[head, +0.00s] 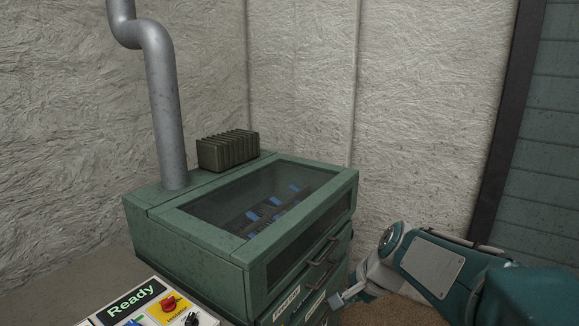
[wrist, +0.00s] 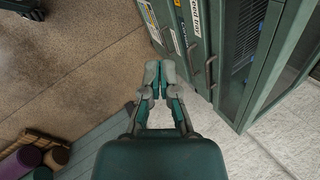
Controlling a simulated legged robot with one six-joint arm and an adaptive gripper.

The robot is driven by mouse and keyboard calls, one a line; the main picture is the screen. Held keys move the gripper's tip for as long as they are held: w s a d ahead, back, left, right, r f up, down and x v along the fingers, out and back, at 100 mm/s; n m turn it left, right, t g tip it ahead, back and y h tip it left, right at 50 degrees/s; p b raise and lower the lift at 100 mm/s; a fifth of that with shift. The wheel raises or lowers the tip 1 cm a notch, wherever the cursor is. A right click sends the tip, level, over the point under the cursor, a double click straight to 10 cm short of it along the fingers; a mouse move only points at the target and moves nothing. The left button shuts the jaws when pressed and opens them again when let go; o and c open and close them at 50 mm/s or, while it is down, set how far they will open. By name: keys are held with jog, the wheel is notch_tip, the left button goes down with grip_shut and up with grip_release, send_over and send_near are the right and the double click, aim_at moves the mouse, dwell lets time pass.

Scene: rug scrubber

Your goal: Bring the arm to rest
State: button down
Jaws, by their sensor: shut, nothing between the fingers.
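My gripper (wrist: 159,77) is shut and empty in the wrist view, its two fingertips together, with the floor behind them. In the head view the arm comes in from the lower right, and the gripper end (head: 348,297) is close to the front of the green machine (head: 200,243). I cannot tell from this view whether it touches the machine. The machine also shows in the wrist view (wrist: 199,60), to the right of the fingers.
The machine has a glass-topped lid (head: 265,200), front handles (head: 322,252) and a grey pipe (head: 165,110). A control panel reading "Ready" (head: 135,300) is at lower left. Rolled rugs (wrist: 35,160) lie at lower left in the wrist view. Brown floor (wrist: 70,70) there is mostly clear.

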jog(key=s+d+n+h, duration=0.2)
jog(key=s+n, duration=0.3)
jog(key=s, duration=0.5)
jog(key=s+d+r+n+t+h, duration=0.1)
jog(key=s+n, duration=0.4)
jog(key=s, duration=0.5)
jog(key=shift+d+r+h, duration=0.3)
jog(key=shift+d+h, duration=0.2)
